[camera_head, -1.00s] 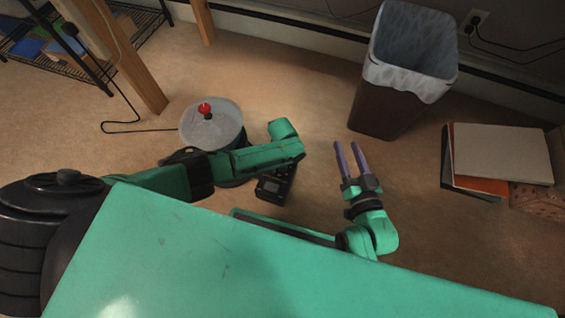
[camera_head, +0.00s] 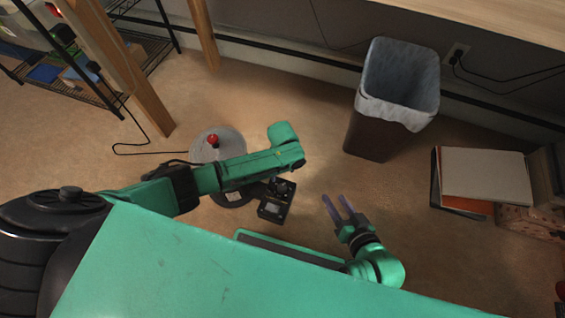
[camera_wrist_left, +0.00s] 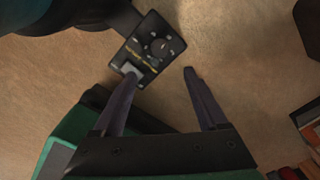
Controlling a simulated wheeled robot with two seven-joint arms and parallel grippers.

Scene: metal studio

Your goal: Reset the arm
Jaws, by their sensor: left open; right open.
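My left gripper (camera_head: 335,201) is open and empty. In the head view it sits low in the middle, its two purple-grey fingers pointing up and left over the floor. A green arm of mine (camera_head: 248,166) reaches in from the left. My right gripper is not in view.
A grey round can (camera_head: 205,146) with a red knob stands behind the green arm. A lined brown bin (camera_head: 372,138) stands upper right, with boxes and folders (camera_head: 484,177) at the right. A wire shelf (camera_head: 95,85) is upper left. Floor between gripper and bin is clear.

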